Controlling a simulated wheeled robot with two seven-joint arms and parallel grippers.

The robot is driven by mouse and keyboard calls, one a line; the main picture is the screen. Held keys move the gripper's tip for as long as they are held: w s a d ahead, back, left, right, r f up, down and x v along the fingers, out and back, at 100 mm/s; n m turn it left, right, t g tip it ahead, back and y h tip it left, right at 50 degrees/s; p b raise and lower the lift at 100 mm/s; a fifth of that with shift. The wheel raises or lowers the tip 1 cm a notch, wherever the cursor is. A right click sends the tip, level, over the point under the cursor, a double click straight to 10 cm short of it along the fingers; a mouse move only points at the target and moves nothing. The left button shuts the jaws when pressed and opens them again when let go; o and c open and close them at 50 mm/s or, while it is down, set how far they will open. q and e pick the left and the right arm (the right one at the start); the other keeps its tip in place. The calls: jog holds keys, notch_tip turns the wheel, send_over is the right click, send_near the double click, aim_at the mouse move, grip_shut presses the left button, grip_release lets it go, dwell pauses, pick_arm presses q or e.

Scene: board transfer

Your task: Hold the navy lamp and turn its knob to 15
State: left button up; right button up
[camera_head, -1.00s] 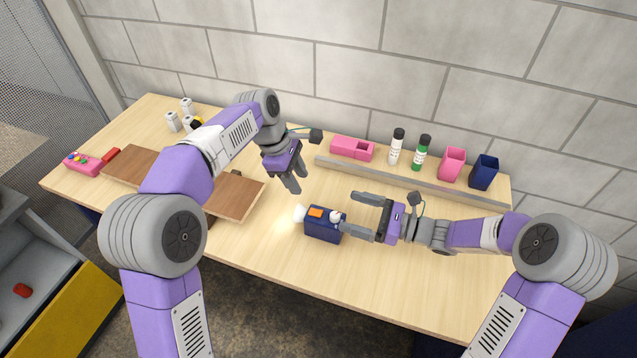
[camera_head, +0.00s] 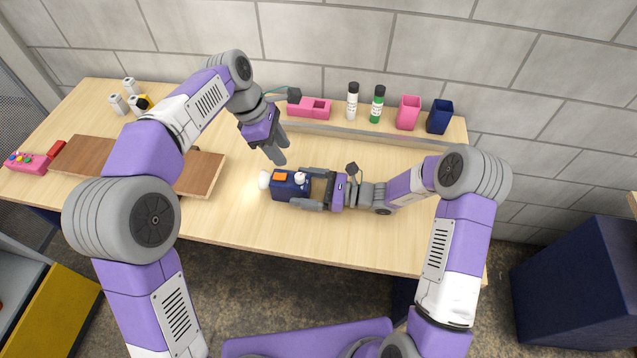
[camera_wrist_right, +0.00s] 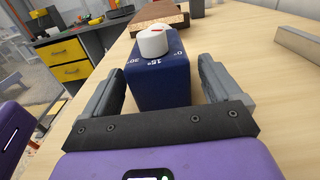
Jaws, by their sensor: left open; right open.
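The navy lamp (camera_head: 291,190) stands on the table with its glowing white bulb end at the left. An orange patch and a white knob (camera_head: 301,178) are on its top. In the right wrist view the white knob (camera_wrist_right: 153,42) carries a red mark beside the 0, 15 and 30 labels; its exact setting is unclear. My right gripper (camera_head: 312,189) is open, its fingers on either side of the lamp's knob end; the navy lamp (camera_wrist_right: 160,82) also shows between them in the wrist view. My left gripper (camera_head: 280,157) is open and empty, pointing down behind the lamp.
A brown board (camera_head: 199,175) lies left of the lamp. A grey rail (camera_head: 360,136) runs behind it, with a pink block (camera_head: 309,107), two bottles, a pink cup (camera_head: 408,113) and a navy cup (camera_head: 440,117) beyond. The table front is clear.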

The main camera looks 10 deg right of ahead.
jog(key=shift+x, duration=1.8)
jog(key=c, duration=1.1)
pick_arm(q)
jog(key=shift+c, duration=0.4)
pick_arm(e)
jog(key=shift+c, duration=0.4)
pick_arm(q)
notch_tip(320, 180, up, 3)
jog(key=m+y, duration=0.4)
jog(key=m, duration=1)
send_over(300, 176)
jog(key=shift+t, duration=0.3)
notch_tip(300, 176, down, 12)
jog(key=shift+f, duration=0.1)
